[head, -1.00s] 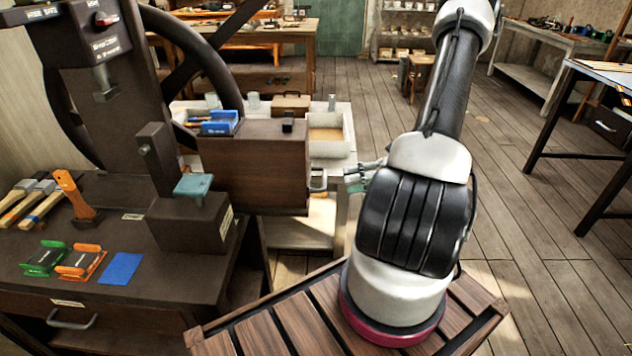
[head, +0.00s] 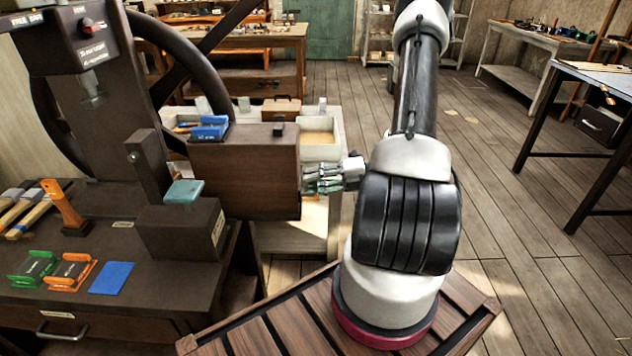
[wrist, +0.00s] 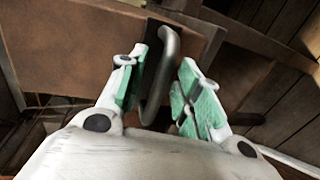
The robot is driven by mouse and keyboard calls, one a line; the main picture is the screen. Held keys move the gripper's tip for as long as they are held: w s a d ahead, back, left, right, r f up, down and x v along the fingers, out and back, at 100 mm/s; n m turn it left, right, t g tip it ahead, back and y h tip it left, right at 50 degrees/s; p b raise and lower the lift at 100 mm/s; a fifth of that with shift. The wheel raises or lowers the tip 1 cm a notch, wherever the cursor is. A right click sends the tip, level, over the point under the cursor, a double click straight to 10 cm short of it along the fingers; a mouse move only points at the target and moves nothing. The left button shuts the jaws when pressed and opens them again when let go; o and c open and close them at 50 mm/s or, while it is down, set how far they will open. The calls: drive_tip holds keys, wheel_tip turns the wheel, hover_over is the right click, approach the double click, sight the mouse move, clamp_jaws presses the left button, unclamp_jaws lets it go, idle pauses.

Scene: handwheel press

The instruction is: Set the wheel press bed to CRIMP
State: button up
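The wheel press (head: 115,120) stands at the left, with a dark column and a large handwheel (head: 205,60) behind it. A dark block (head: 180,232) with a teal pad (head: 184,192) sits below its head; I cannot read a CRIMP mark. A brown wooden box (head: 240,175) stands right of the block. My gripper (head: 318,178) is at the box's right side. In the wrist view, a metal bar handle (wrist: 165,75) lies between my green-padded fingers (wrist: 165,85), nearer the left finger. The fingers are apart, with a gap on the right side.
The bench holds green and orange holders (head: 70,270), a blue pad (head: 111,278), an orange-handled tool (head: 62,205) and brushes. A pale table (head: 300,240) with bins stands behind the box. Open floor (head: 490,220) lies at the right.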

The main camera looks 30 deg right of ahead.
clamp_jaws()
drive_tip(key=shift+a, duration=0.1)
drive_tip(key=r+x, duration=0.1)
drive_tip(key=x, duration=0.7)
drive_tip(key=r+x, duration=0.2)
drive_tip(key=x, duration=0.7)
drive_tip(key=a+r+x, duration=0.1)
drive_tip(key=r+x, duration=0.1)
drive_tip(key=x, duration=0.7)
drive_tip(key=shift+w+r, duration=0.1)
drive_tip(key=shift+w, duration=0.2)
drive_tip(key=shift+w+a, duration=0.5)
drive_tip(key=shift+a, duration=0.05)
unclamp_jaws()
drive_tip(key=shift+a, duration=0.2)
drive_tip(key=shift+d, duration=0.15)
